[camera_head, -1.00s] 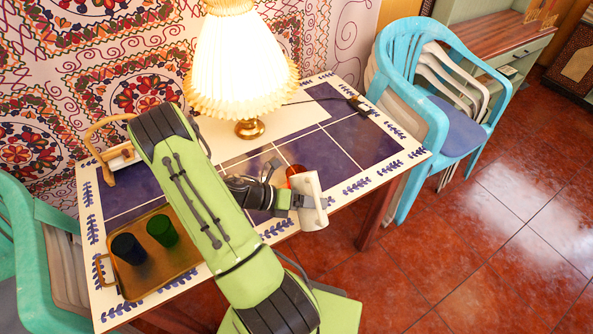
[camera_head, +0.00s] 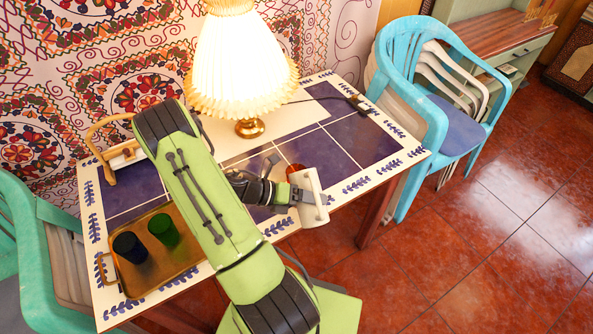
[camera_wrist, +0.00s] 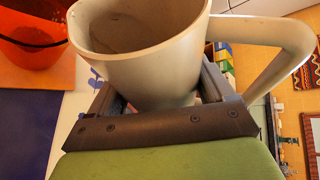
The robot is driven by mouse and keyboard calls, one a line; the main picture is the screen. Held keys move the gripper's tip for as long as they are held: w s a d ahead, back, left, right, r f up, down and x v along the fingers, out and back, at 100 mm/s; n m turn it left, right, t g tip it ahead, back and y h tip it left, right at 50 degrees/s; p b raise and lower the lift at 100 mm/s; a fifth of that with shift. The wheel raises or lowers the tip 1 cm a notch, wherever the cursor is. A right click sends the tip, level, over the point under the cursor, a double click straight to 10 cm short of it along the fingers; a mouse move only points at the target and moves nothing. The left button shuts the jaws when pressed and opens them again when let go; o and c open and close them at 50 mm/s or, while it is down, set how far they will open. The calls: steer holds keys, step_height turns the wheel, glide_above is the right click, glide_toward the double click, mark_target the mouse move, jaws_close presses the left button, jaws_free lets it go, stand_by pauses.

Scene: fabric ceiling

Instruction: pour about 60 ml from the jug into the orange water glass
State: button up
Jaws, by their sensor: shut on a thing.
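The jug (camera_wrist: 150,55) is off-white with a large loop handle, and my gripper (camera_wrist: 165,105) is shut on its body in the wrist view. In the head view the jug (camera_head: 311,197) is held at the front edge of the table, partly hidden by my gripper (camera_head: 280,193). The orange water glass (camera_wrist: 30,38) stands just left of the jug in the wrist view. In the head view only a small part of the glass (camera_head: 295,171) shows behind the jug. The glass's contents cannot be made out.
A brown tray (camera_head: 178,278) with a dark blue cup (camera_head: 129,248) and a green cup (camera_head: 163,231) is at the table's left. A lit lamp (camera_head: 243,60) stands at the back, and a wooden napkin holder (camera_head: 113,160) at the back left.

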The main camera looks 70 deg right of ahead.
steer(key=shift+d+r+n+g+y+p, duration=0.1)
steer(key=shift+r+n+g+y+p, duration=0.35)
steer(key=shift+r, duration=0.3)
stand_by(2.7)
step_height(320, 180, down, 4)
steer(key=m+h+b, duration=0.1)
steer(key=m+t+b, duration=0.1)
steer(key=b, duration=0.1)
steer(key=shift+w+d+r+t+h, duration=0.1)
steer(key=shift+r+t+h, duration=0.05)
steer(key=shift+t+h, duration=0.15)
steer(key=shift+r+m+t+h+b, duration=0.15)
steer(key=shift+m+t+h+b, duration=0.2)
steer(key=shift+m+h, duration=0.3)
steer(key=shift+s+a+r+m+t+h+b, duration=0.35)
steer(key=shift+a+m+h, duration=0.1)
steer(key=shift+m, duration=0.15)
steer(key=shift+f, duration=0.1)
